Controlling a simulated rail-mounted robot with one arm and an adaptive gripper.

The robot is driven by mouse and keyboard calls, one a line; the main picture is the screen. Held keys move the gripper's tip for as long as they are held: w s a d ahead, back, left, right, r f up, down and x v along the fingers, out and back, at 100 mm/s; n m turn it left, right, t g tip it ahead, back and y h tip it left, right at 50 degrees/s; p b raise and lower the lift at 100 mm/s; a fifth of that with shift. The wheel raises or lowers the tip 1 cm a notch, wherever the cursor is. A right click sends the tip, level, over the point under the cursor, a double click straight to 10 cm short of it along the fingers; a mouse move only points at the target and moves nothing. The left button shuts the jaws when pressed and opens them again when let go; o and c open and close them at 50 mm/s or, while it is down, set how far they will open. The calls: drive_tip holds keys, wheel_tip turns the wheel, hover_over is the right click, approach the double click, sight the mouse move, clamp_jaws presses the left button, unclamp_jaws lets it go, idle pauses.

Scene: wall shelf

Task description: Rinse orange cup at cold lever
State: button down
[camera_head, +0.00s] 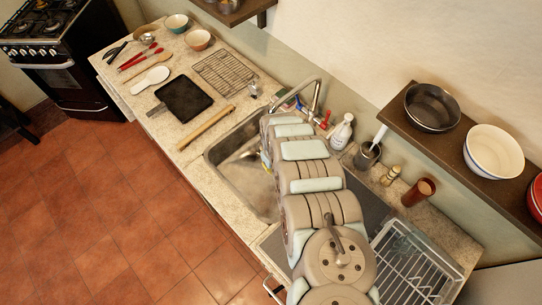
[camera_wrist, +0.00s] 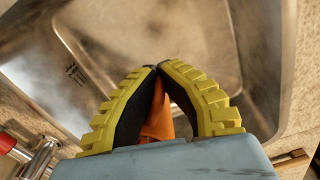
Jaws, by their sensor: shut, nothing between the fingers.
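My gripper (camera_wrist: 158,69) is shut, its two yellow-and-black fingertips touching over the grey sink basin in the wrist view. An orange surface (camera_wrist: 158,120) shows in the gap behind the fingertips; I cannot tell whether it is the orange cup or part of the gripper. No orange cup shows clearly in the head view, where my arm covers part of the sink (camera_head: 225,158). The curved metal faucet (camera_head: 316,92) stands behind the sink. A small red lever (camera_head: 325,123) is right of it, and a small blue part, perhaps the cold lever (camera_head: 299,103), is left.
A soap bottle (camera_head: 341,132), a grey holder (camera_head: 367,155) and a reddish-brown cup (camera_head: 419,191) stand along the back counter. A dish rack (camera_head: 405,265) is right of the sink. A shelf (camera_head: 455,150) with bowls overhangs the counter. A wooden bar (camera_head: 206,127) lies left of the sink.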

drive_tip(key=s+d+p, duration=0.2)
drive_tip(key=s+p, duration=0.3)
drive_tip(key=s, duration=0.2)
drive_tip(key=shift+s+p, duration=0.3)
idle(0.7)
idle(0.7)
idle(0.4)
drive_tip(key=s+d+r+p, duration=0.1)
drive_tip(key=s+r+p, duration=0.2)
drive_tip(key=s+r, duration=0.1)
drive_tip(key=shift+s+d, duration=0.25)
drive_tip(key=shift+s, duration=0.2)
idle(0.5)
